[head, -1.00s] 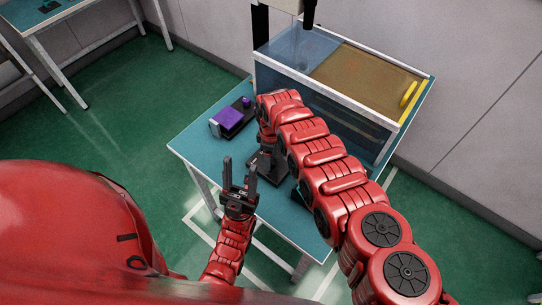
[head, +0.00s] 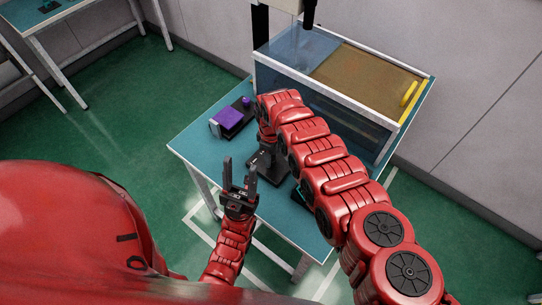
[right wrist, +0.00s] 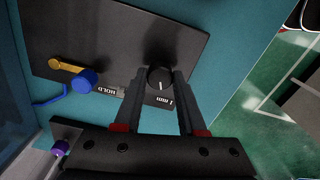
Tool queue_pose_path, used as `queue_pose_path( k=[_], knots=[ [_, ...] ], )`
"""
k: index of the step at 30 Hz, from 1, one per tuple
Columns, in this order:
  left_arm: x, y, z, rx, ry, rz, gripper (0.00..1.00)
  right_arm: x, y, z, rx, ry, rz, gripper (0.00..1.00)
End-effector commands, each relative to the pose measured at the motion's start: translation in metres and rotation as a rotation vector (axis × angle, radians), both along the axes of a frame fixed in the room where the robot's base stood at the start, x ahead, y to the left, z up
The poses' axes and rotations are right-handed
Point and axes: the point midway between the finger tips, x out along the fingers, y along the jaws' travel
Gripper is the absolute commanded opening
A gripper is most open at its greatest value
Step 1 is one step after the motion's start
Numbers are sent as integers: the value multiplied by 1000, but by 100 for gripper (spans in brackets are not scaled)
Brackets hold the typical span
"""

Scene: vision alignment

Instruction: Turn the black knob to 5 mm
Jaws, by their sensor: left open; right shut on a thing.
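The black knob (right wrist: 159,78) sits on a dark panel (right wrist: 100,35) in the right wrist view, with a short white mark on its top pointing toward the panel's printed edge. My right gripper (right wrist: 160,74) has one finger on each side of the knob and is shut on it. A white label that looks like "1 mm" is printed beside the right finger. Other numbers around the knob are not visible. In the head view my right arm hides the knob.
The panel also carries a blue knob (right wrist: 84,81), a yellow lever (right wrist: 67,64) and the word "HOLD". A purple block (head: 229,117) on a dark base stands on the teal table (head: 190,147). A glass-walled tank (head: 330,85) stands at the back right.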

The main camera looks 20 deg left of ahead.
Motion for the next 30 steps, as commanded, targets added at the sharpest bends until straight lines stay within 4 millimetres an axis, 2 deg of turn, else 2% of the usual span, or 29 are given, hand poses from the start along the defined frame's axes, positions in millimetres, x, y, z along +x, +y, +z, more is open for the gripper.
queue_pose_path(
  k=[21,30],
  knots=[
    [0,0,-7,0,0,0,50,0,0,-1,1,0,-634,0],
    [0,0,-12,0,0,0,50,0,0,-1,2,0,-840,0]
  ],
)
